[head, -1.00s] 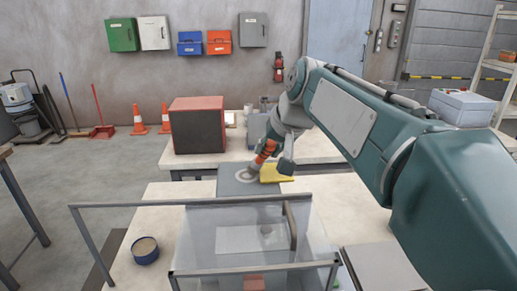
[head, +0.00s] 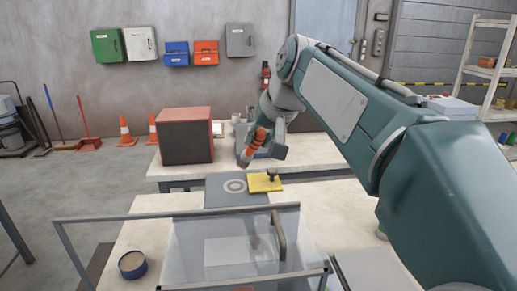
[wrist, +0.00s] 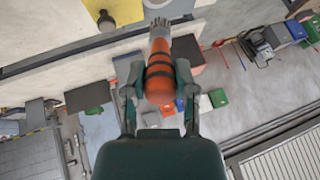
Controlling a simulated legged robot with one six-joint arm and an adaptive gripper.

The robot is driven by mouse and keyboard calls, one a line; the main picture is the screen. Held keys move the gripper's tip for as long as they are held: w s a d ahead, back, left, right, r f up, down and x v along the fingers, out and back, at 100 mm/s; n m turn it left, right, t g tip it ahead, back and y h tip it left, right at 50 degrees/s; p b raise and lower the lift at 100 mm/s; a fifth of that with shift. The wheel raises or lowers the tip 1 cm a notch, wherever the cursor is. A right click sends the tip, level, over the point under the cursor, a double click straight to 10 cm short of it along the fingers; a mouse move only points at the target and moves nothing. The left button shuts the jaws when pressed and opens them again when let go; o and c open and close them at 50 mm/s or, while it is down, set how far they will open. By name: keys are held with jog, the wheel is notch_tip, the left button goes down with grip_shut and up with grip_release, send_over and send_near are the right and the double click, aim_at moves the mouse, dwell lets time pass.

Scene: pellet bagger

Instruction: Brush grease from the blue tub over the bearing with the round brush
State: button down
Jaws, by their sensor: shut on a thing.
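My gripper (head: 264,126) is shut on the orange, black-banded handle of the round brush (head: 247,155), which is tilted with its bristles downward. The wrist view shows the brush (wrist: 160,62) between both fingers, bristles pointing away from me. In the head view the brush tip appears just above a pale ring (head: 235,186), seemingly the bearing, on a grey plate (head: 222,200). A gap shows between tip and ring. The blue tub (head: 133,273), with tan contents, stands on the near table at lower left. Whether grease is on the bristles cannot be told.
A yellow plate with a dark knob (head: 265,183) lies right of the ring. A clear framed guard (head: 190,255) stands in front of the plate, right of the tub. A black-and-red box (head: 187,140) sits on the far table. Bare tabletop (head: 335,205) lies right.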

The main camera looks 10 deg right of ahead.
jog(key=shift+r, duration=0.65)
jog(key=shift+r, duration=0.1)
jog(key=shift+r, duration=1.4)
jog(key=shift+w+a+f, duration=0.15)
jog(key=shift+a+f, duration=0.05)
jog(key=shift+f, duration=0.9)
